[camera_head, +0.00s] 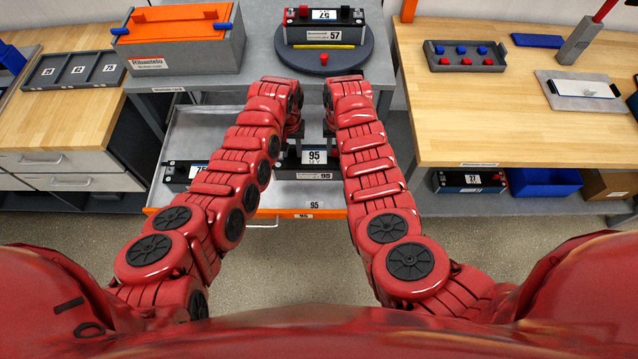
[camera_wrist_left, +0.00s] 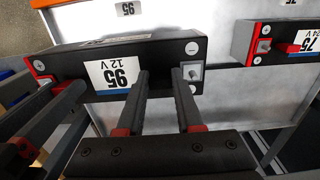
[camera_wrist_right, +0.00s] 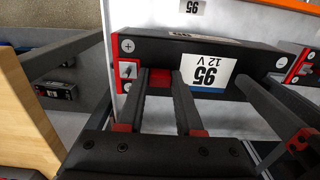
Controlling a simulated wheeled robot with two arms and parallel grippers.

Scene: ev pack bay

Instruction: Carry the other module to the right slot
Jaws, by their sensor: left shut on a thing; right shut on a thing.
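The black module marked 95, 12 V (camera_head: 312,157) is in the open grey drawer's area, at its right side; it also shows in the left wrist view (camera_wrist_left: 70,70) and right wrist view (camera_wrist_right: 150,48). My left gripper (camera_head: 293,143) and my right gripper (camera_head: 331,140) are shut on the module near its two ends. I cannot tell whether it touches the drawer floor. A second module (camera_head: 176,177), marked 75 in the left wrist view (camera_wrist_left: 262,45), lies at the drawer's left, partly behind my left arm. A 95 label (camera_head: 314,205) marks the drawer's right part.
The drawer's orange front edge (camera_head: 330,212) faces me. Above it, a module marked 57 (camera_head: 322,30) stands on a dark round turntable (camera_head: 362,50). A grey box (camera_head: 190,50) stands at left. A module marked 27 (camera_head: 468,180) and a blue bin (camera_head: 545,183) sit low at right.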

